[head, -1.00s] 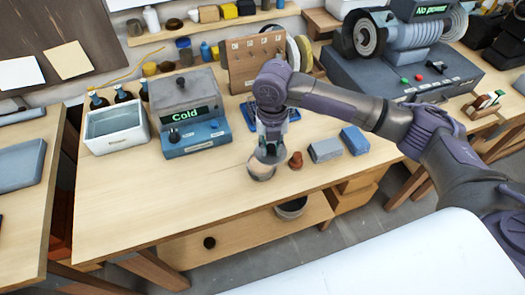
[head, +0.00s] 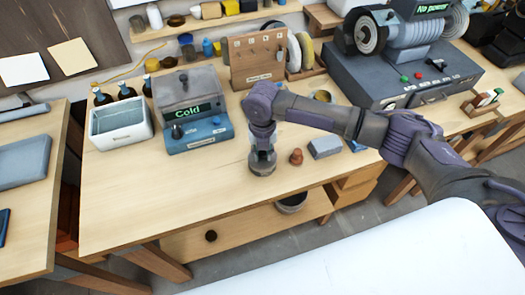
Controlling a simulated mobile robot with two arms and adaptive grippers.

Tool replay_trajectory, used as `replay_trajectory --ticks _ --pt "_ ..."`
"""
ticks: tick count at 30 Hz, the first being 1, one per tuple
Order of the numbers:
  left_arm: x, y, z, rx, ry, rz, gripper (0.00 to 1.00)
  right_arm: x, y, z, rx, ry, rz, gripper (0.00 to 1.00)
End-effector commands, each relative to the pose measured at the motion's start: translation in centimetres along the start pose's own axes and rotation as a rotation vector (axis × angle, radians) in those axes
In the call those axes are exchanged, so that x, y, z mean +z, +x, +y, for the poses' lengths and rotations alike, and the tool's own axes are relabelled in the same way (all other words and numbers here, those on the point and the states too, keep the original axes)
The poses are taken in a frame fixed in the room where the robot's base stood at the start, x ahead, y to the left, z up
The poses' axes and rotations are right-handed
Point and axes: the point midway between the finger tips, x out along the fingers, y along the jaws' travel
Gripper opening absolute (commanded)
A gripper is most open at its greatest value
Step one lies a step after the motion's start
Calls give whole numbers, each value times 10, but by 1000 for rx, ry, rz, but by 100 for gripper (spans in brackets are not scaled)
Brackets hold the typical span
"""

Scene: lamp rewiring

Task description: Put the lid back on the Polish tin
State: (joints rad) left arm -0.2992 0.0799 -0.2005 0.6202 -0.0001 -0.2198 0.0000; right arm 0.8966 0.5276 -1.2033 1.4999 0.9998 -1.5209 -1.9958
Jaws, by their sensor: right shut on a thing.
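The Polish tin (head: 262,170) is a small, round, grey tin near the front edge of the wooden bench. My right gripper (head: 262,157) points straight down right over it. It is shut on the lid, which is mostly hidden by the fingers and sits at the tin's top. The tin's open mouth no longer shows. I cannot tell whether the lid is fully seated. My left gripper is out of view.
A red-brown knob-shaped piece (head: 296,156) and a grey block (head: 325,147) stand just right of the tin. A "Cold" heater unit (head: 198,133) and a white tub (head: 121,133) stand at the back left. The bench left of the tin is clear.

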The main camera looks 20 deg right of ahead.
Motion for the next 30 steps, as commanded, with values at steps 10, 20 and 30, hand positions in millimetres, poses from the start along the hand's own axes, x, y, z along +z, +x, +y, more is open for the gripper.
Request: replay_trajectory --ticks 10,20,30 --pt "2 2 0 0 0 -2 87 0 6 0 0 0 0 49" --pt "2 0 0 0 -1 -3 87 0 2 0 0 0 0 49" --pt "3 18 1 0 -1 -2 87 1 -52 0 3 -2 -6 49"
